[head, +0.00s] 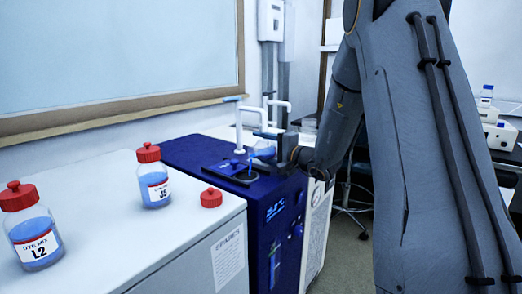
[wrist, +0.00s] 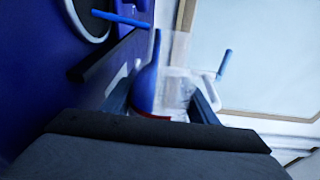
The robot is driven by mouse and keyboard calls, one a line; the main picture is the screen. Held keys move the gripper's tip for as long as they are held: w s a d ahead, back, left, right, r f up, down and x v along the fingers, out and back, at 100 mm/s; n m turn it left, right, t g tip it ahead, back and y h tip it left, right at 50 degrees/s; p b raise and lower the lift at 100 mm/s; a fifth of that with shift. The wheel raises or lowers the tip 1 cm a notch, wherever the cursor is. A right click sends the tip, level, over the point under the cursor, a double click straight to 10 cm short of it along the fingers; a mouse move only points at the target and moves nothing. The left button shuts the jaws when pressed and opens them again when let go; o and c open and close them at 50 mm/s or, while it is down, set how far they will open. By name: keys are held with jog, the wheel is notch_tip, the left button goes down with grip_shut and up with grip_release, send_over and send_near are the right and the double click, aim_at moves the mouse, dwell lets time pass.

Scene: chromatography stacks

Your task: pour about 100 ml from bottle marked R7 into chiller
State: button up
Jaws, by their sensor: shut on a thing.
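My gripper (wrist: 160,100) is shut on a clear bottle (wrist: 176,88) with blue liquid (wrist: 147,85) and a red ring. The bottle is tilted well over; its label cannot be read, so I cannot confirm R7. In the head view the held bottle (head: 263,153) is partly hidden by my gripper (head: 275,149), above the blue chiller (head: 180,153). The chiller's top has a dark plate with blue fittings (head: 234,164) and white pipes. In the wrist view a round dark opening with a pale rim (wrist: 84,18) lies upper left. I cannot tell whether liquid is flowing.
Bottle L2 (head: 33,230) and bottle J5 (head: 153,178), both red-capped with blue liquid, stand on the white bench (head: 110,225) at left. A loose red cap (head: 211,198) lies near its right edge. White pipes (head: 240,125) rise behind the held bottle.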

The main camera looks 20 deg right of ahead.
dwell(0.4)
jog(key=shift+d+r+m+p, duration=0.1)
jog(key=shift+r+m+p, duration=0.1)
jog(key=shift+m+p, duration=0.3)
jog(key=shift+d+r+m+p, duration=0.1)
jog(key=shift+r+m+p, duration=0.1)
jog(key=shift+m, duration=0.5)
jog(key=shift+r+m+p, duration=0.8)
jog(key=shift+m+p, duration=0.05)
jog(key=shift+m, duration=0.35)
jog(key=shift+m+y, duration=0.3)
jog(key=shift+m, duration=0.1)
